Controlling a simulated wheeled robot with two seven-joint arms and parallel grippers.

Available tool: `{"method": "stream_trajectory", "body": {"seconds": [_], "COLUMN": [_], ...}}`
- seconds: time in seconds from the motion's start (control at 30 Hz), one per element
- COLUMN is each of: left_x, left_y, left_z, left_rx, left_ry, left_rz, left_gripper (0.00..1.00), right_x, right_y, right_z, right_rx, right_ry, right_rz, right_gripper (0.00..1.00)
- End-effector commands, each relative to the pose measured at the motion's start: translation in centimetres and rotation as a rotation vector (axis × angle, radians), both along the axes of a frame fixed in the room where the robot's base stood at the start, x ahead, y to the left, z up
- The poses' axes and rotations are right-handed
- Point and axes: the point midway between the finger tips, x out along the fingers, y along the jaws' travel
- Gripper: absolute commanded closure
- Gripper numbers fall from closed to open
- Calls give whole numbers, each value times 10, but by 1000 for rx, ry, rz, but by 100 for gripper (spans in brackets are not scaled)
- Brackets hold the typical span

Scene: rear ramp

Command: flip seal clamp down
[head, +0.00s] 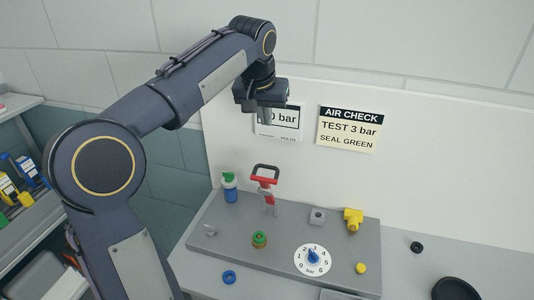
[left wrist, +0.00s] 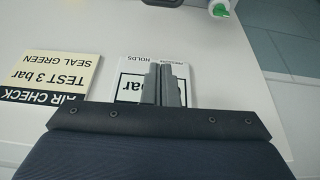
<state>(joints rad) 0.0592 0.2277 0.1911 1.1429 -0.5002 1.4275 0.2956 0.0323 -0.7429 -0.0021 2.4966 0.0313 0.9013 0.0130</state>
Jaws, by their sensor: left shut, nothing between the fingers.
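The seal clamp (head: 268,187) appears to be the red lever with a dark loop handle, standing up on the back left of the grey board (head: 218,250). My left gripper (head: 266,116) is shut and empty, high above the clamp and in front of the white back panel. Its closed fingers (left wrist: 166,68) also show in the left wrist view, in front of the pressure sign (left wrist: 138,62). My right gripper is not in view.
A blue ring (head: 229,277) lies in front. A shelf with bottles stands at far left.

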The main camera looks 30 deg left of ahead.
Motion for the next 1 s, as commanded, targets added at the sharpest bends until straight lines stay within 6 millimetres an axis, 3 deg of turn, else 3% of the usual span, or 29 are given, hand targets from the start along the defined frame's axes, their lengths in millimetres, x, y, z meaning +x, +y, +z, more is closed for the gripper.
{"method": "stream_trajectory", "body": {"seconds": [0.17, 0.57, 0.8, 1.0], "left_x": [5, 35, 13, 6], "left_y": [2, 8, 2, 0], "left_z": [-15, -91, -109, -115], "left_rx": [0, -2, 0, -1], "left_ry": [4, 6, 1, 0], "left_rz": [0, 0, -1, 0], "left_gripper": [100, 100, 100, 100], "right_x": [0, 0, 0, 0], "right_y": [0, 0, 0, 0], "right_z": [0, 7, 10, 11], "right_rx": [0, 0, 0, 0], "right_ry": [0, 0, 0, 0], "right_rz": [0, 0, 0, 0], "right_gripper": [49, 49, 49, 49]}}
